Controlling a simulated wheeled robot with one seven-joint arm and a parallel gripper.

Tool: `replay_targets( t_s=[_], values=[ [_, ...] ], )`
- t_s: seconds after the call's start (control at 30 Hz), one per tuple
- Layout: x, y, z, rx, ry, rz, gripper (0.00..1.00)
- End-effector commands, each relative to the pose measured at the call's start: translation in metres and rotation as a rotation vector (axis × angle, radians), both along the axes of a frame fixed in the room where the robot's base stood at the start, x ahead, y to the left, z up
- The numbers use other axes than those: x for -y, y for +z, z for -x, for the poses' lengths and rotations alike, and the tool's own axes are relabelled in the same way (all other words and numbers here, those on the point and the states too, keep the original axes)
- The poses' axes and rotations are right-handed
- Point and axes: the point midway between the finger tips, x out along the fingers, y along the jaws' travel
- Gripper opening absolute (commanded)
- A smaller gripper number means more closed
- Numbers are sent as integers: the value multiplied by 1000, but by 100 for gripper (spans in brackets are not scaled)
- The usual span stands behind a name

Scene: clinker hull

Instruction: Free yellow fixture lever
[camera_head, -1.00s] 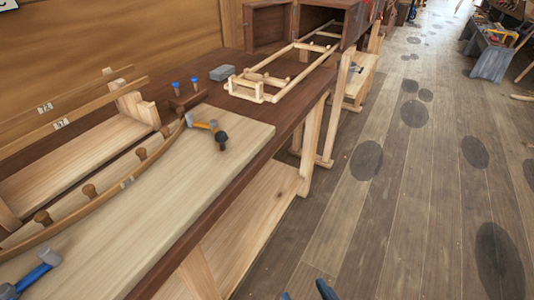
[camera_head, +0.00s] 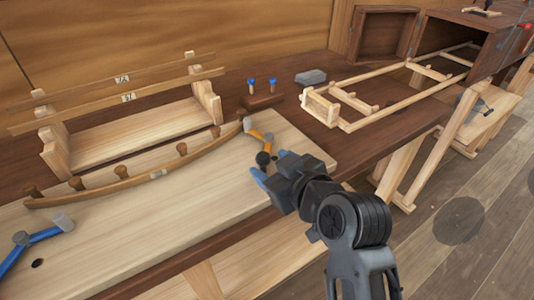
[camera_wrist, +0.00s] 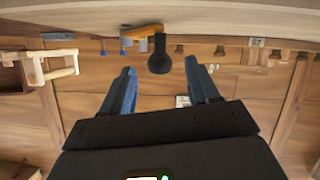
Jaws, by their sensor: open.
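The yellow fixture lever (camera_head: 257,136) sits on the pale board at the right end of the curved wooden strip (camera_head: 150,172). Its black knob (camera_head: 263,158) points toward my gripper. My gripper (camera_head: 270,165) is open just in front of the knob, its blue fingers apart. In the wrist view, which is upside down, the knob (camera_wrist: 160,60) shows between and beyond the two fingertips, and the yellow lever (camera_wrist: 140,32) is behind it. I cannot tell whether the fingers touch the knob. The lever's pivot is partly hidden.
A blue lever (camera_head: 35,242) clamps near the strip's left end. Several wooden pegs stand along the strip.

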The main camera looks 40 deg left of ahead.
Motion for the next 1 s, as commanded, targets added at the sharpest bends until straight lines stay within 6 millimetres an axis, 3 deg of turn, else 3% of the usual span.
replay_targets(
  t_s=[0.4,0.83,1.0],
  values=[
    [-48,-22,-24,0,-1,0,60],
    [-55,-26,-28,0,-3,0,60],
    [-55,-26,-28,0,-3,0,45]
  ],
)
